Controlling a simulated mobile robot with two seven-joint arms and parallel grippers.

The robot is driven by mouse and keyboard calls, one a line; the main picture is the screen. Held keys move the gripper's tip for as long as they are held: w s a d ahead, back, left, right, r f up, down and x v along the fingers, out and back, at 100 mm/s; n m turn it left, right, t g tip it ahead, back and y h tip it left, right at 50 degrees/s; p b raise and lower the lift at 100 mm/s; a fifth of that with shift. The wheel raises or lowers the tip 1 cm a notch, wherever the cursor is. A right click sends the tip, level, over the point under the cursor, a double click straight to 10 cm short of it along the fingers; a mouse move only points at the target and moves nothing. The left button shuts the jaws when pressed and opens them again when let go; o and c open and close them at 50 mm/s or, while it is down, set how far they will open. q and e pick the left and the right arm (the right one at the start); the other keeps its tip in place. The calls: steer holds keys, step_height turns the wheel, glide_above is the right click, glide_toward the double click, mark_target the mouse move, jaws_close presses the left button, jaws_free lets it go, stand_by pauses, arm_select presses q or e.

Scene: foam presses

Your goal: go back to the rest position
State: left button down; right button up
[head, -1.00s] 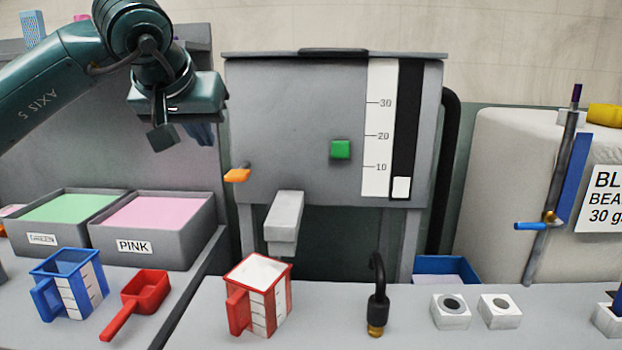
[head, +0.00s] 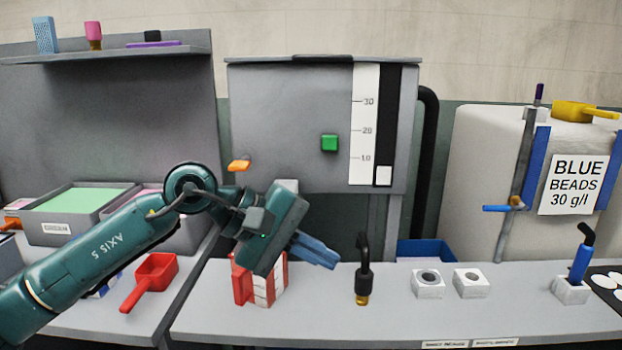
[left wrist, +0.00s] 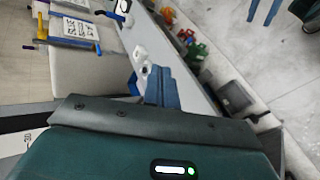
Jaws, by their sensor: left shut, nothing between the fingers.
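My left gripper (head: 318,251) hangs in front of the grey press, above the front bench, with its blue fingers shut and nothing between them. Its fingers also show in the left wrist view (left wrist: 162,87), closed together. In the head view my left arm crosses the lower left of the picture and partly hides the red measuring jug (head: 240,285), which stands on the bench just below the gripper. My right gripper is in neither view.
A red scoop (head: 150,280) lies left of the jug. A black-hooked tool (head: 363,272) stands to its right, then two white holders (head: 428,284). The green-bead bin (head: 45,232) is at left. The bead sack (head: 470,160) is at right. The bench's middle right has free room.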

arm_select(q)
steer(key=s+d+n+h+p, duration=0.1)
steer(key=s+d+n+h, duration=0.35)
steer(key=n+h, duration=0.8)
steer(key=w+a+f+m+t+y+p, duration=0.1)
steer(key=a+f+m+t+y, duration=0.6)
steer(key=m, duration=1.1)
steer(key=w+a+f+m+t+y+p, duration=0.1)
steer(key=a+f+m+t+y, duration=0.6)
steer(key=m, duration=1.1)
steer(key=s+a+f+n+g+y, duration=0.2)
steer(key=s+a+f+n+y, duration=0.1)
steer(key=s+f+n, duration=0.4)
steer(key=s+a+f+n+g+y+p, duration=0.1)
steer(key=s+a+f+n+g+y, duration=0.1)
steer(key=s+f+n, duration=0.6)
step_height(320, 180, down, 6)
steer(key=shift+a+r+n+g+y, duration=0.25)
steer(key=shift+a+n+g+y, duration=0.15)
steer(key=shift+a+n+y, duration=0.2)
